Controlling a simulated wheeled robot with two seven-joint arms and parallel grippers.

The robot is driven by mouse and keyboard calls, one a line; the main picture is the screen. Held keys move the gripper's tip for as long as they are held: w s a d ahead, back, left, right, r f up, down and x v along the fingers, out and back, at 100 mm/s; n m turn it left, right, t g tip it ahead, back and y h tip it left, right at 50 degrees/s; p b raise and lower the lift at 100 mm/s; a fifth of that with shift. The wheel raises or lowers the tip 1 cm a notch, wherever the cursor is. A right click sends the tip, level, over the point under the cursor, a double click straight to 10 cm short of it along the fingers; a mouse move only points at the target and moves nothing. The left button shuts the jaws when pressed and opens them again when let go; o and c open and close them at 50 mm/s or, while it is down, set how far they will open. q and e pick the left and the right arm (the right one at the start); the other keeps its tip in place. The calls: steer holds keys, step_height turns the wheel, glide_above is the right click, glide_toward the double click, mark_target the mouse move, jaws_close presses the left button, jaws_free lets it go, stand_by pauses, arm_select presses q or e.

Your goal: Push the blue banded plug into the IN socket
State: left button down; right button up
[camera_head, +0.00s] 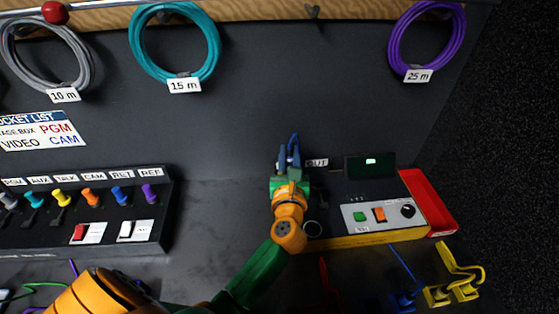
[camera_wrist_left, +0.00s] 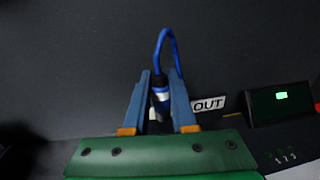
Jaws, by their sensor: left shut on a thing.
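My left gripper (camera_head: 289,160) is over the left part of the tester panel (camera_head: 345,236). It is shut on the blue plug, whose cable loops up behind the fingers. In the left wrist view the blue plug (camera_wrist_left: 161,82) with a pale band stands between the two blue-grey fingers, its cable (camera_wrist_left: 166,38) arching above. The OUT label (camera_head: 317,162) is just right of the gripper; it also shows in the left wrist view (camera_wrist_left: 209,104). The IN socket is hidden behind the gripper and arm, so I cannot tell whether the plug touches it. My right gripper is not in view.
A small dark screen (camera_head: 370,167) with a green light stands right of the OUT label. A red tray (camera_head: 429,202) is at the panel's right end. A patch panel (camera_head: 85,215) with several coloured plugs is at left. Yellow (camera_head: 455,291) and blue (camera_head: 403,300) plugs lie at the front.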

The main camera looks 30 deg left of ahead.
arm_select(q)
steer(key=shift+s+d+r, duration=0.3)
steer(key=shift+d, duration=0.3)
step_height(320, 180, down, 6)
steer(key=b, duration=0.5)
steer(key=shift+a+f, duration=0.1)
steer(key=shift+w, duration=0.1)
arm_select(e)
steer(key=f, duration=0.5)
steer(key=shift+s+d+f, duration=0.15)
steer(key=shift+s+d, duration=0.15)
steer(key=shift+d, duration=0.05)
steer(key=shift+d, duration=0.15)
arm_select(q)
steer(key=shift+f+b, duration=0.35)
steer(key=shift+b, duration=0.1)
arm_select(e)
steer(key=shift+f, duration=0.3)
arm_select(q)
steer(key=shift+f+b, duration=0.85)
steer(key=shift+f, duration=0.1)
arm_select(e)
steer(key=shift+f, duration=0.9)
arm_select(q)
steer(key=c, duration=0.6)
jaws_free()
steer(key=shift+r, duration=0.1)
steer(key=shift+c, duration=0.2)
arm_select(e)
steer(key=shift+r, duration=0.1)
